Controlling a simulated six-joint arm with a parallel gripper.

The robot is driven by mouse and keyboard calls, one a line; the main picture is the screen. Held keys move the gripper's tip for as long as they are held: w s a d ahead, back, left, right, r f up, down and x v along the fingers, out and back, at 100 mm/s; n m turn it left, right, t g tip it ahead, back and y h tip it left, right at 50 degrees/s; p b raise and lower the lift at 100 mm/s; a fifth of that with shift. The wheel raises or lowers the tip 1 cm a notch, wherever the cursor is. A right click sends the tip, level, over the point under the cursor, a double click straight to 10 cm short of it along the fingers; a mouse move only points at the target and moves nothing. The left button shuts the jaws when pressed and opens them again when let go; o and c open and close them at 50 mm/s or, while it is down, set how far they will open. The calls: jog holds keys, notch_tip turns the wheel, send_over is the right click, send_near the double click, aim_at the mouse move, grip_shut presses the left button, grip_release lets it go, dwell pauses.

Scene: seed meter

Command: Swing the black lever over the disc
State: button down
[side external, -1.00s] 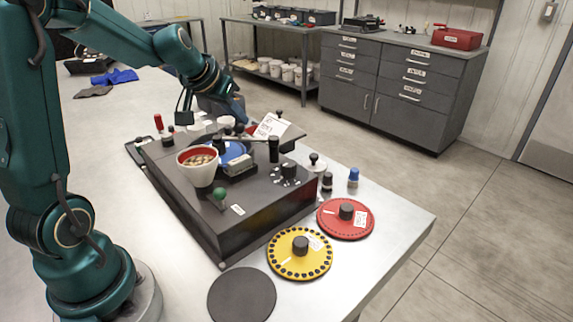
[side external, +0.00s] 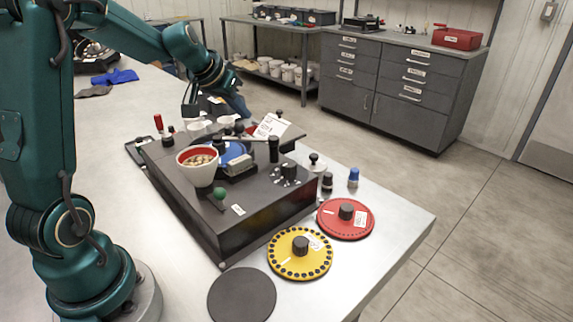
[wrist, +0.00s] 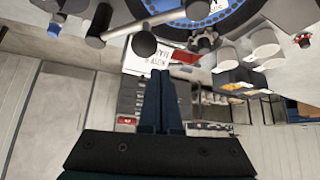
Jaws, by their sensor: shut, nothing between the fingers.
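The seed meter is a dark box (side external: 235,228) on the metal table. Its blue disc (side external: 232,152) sits on top, partly hidden by parts around it, and shows large at the top of the wrist view (wrist: 222,18). A lever with a black upright grip (side external: 273,149) stands right of the disc; its bar runs left. In the wrist view the black grip (wrist: 98,25) is at upper left, and the bar reaches toward the disc's edge. My gripper (wrist: 161,75) is shut and empty, above and behind the meter in the side view, apart from the lever.
A white hopper with seeds (side external: 198,165) and a green knob (side external: 219,194) stand at the meter's front. A white tag (side external: 270,126) is behind the lever. Yellow (side external: 285,265) and red (side external: 335,226) discs and a dark round pad (side external: 242,298) lie on the table.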

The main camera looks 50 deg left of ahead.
aim_at(238, 127)
jog(key=shift+w+a, duration=0.35)
jog(key=shift+a, duration=0.05)
jog(key=s+d+r, duration=0.1)
jog(key=r, duration=0.1)
jog(key=s+d+r, duration=0.1)
jog(key=d+r, duration=0.1)
jog(key=r, duration=0.1)
jog(key=s+d+r, duration=0.1)
jog(key=s+r, duration=0.1)
jog(key=shift+d+r, duration=0.15)
jog(key=shift+r, duration=0.1)
jog(key=s+d+r+m+t+h, duration=0.1)
jog(key=s+d+m, duration=0.1)
jog(key=d, duration=0.3)
jog(key=s+d+r+m+h, duration=0.1)
jog(key=s+d, duration=0.2)
jog(key=d, duration=0.3)
jog(key=s+d+f+g, duration=0.2)
jog(key=s+d+f, duration=0.3)
jog(key=s+f, duration=0.4)
jog(key=s, duration=0.3)
jog(key=shift+s+m+g+h, duration=0.3)
jog(key=shift+s+m+g, duration=0.05)
jog(key=shift+m+g, duration=0.05)
